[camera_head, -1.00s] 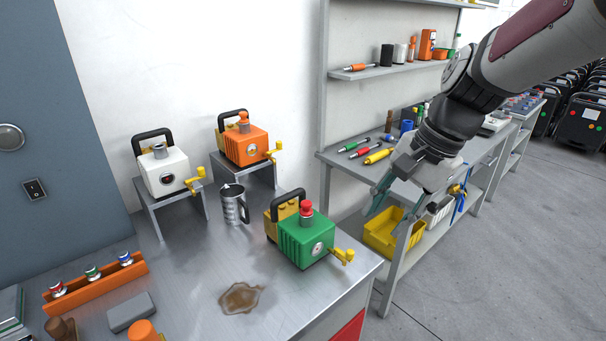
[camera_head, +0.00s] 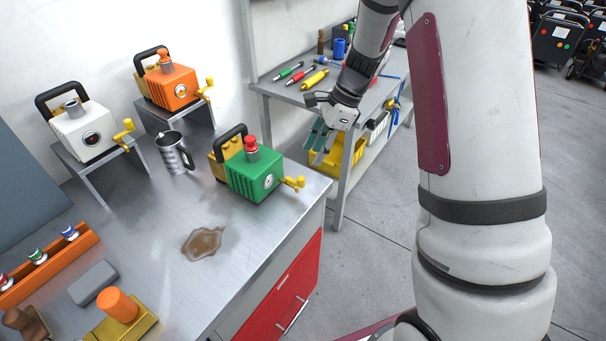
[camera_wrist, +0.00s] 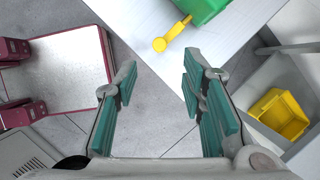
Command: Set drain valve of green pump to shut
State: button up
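The green pump (camera_head: 254,174) stands on the metal workbench near its right edge, with a red cap (camera_head: 251,144) on top and a black handle behind. Its yellow valve lever (camera_head: 293,183) sticks out to the right, by the bench edge. In the wrist view the lever (camera_wrist: 172,36) shows at the top, with a corner of the green pump (camera_wrist: 205,8). My gripper (camera_head: 320,147) is to the right of the pump, apart from it, beyond the bench edge. In the wrist view my gripper (camera_wrist: 157,85) has its teal fingers spread with nothing between them.
A white pump (camera_head: 84,135) and an orange pump (camera_head: 172,86) sit on small stands to the left. A metal jug (camera_head: 174,153) stands beside the green pump. A brown puddle (camera_head: 203,242) lies in front. A tool bench with a yellow bin (camera_head: 352,160) is behind my gripper.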

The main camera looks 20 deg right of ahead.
aim_at(302, 177)
jog(key=x, duration=0.9)
jog(key=shift+f+p, duration=0.15)
jog(key=shift+p, duration=0.15)
grip_shut()
